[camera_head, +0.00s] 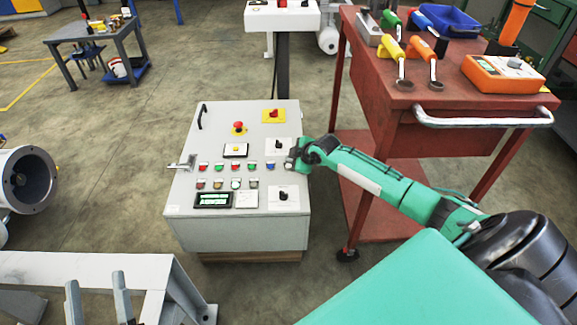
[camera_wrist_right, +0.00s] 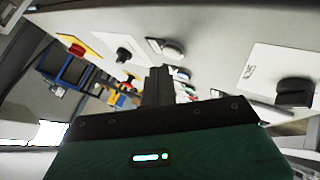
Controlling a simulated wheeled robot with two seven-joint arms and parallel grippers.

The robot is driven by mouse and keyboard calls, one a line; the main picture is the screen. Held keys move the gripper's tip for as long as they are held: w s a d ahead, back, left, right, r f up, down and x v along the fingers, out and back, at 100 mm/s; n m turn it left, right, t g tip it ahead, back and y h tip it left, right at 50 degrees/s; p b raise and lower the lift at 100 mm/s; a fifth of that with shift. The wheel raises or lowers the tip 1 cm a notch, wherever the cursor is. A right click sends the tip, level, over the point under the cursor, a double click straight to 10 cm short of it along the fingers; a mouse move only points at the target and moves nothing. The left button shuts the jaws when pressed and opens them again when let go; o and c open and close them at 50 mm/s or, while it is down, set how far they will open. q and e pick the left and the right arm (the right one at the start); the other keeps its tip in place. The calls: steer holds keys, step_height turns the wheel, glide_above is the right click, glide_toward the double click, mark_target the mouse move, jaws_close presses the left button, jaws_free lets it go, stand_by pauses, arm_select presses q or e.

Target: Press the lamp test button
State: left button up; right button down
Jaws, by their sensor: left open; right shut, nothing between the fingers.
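A grey control cabinet (camera_head: 182,211) stands in the middle of the head view with rows of small coloured buttons on its sloped top. A blue button (camera_head: 270,166) is at the right end of the upper row, beside green buttons. The labels are too small to read, so I cannot tell which is the lamp test button. My right gripper (camera_head: 292,161) is shut and empty, just right of the blue button, over the panel's right side. In the right wrist view its fingers (camera_wrist_right: 157,82) point towards the buttons; contact cannot be judged. My left gripper (camera_head: 97,290) is open, away from the cabinet.
The panel also carries a red emergency button (camera_head: 239,127), a yellow-backed red switch (camera_head: 273,114), black knobs (camera_head: 283,194) and a lit display (camera_head: 213,199). A red tool cart (camera_head: 440,135) stands right of it. A grey metal frame (camera_head: 85,270) is at lower left.

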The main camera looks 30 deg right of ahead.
steer(key=shift+f, duration=0.1)
steer(key=shift+f, duration=0.3)
steer(key=shift+f, duration=0.45)
stand_by(0.6)
steer(key=shift+r, duration=0.1)
steer(key=shift+r+p, duration=0.75)
steer(key=shift+p, duration=0.1)
step_height(320, 180, up, 5)
steer(key=p, duration=0.4)
steer(key=shift+p, duration=0.4)
